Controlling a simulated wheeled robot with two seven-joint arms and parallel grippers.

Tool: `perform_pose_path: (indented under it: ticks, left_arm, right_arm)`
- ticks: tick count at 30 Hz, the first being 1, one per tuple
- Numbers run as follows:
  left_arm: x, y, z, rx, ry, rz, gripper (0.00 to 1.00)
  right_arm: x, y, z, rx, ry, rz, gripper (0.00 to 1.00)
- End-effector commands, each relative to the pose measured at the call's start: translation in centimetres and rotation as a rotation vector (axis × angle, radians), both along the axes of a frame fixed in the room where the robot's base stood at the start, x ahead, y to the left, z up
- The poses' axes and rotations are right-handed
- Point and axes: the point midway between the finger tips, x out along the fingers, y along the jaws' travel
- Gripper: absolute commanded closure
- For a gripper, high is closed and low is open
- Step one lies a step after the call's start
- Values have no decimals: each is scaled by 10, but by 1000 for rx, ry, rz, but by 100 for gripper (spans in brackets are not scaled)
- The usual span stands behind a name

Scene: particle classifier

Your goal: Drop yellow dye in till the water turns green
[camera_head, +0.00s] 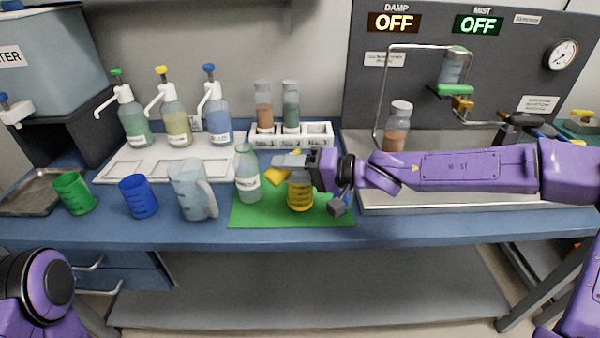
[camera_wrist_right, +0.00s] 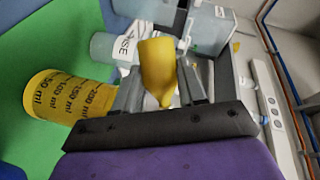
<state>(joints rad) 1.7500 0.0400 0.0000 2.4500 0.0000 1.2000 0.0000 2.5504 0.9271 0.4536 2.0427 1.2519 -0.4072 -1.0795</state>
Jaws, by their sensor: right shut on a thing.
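My right gripper (camera_head: 284,167) is shut on a small yellow tapered piece (camera_head: 276,177), held beside the clear bottle labelled RINSE (camera_head: 247,182). In the right wrist view this yellow piece (camera_wrist_right: 158,65) sits between the fingers, its narrow end toward the palm. A yellow measuring beaker (camera_head: 300,195) stands upright on the green mat (camera_head: 325,212), partly behind the gripper; its graduations show in the wrist view (camera_wrist_right: 72,97). A yellow-capped pump bottle with yellowish liquid (camera_head: 178,128) stands on the white tray. A clear pitcher (camera_head: 190,188) holds pale bluish liquid. My left gripper is out of view.
A blue beaker (camera_head: 138,198) and a green beaker (camera_head: 73,194) stand at the left. Green-capped (camera_head: 133,125) and blue-capped (camera_head: 214,122) pump bottles share the white tray (camera_head: 218,168). A vial rack (camera_head: 318,138) stands behind. The front counter edge is clear.

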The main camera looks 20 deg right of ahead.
Motion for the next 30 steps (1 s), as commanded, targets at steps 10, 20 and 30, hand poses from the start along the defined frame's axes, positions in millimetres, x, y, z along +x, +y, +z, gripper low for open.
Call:
perform_pose_path:
  ticks: [10, 20, 30]
  left_arm:
    - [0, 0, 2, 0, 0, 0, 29]
    - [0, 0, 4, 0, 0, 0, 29]
    - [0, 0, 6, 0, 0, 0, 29]
  right_arm:
    - [0, -1, 1, 19, 11, -1, 90]
    - [0, 0, 2, 36, 20, 1, 90]
    - [0, 0, 3, 54, 30, 0, 90]
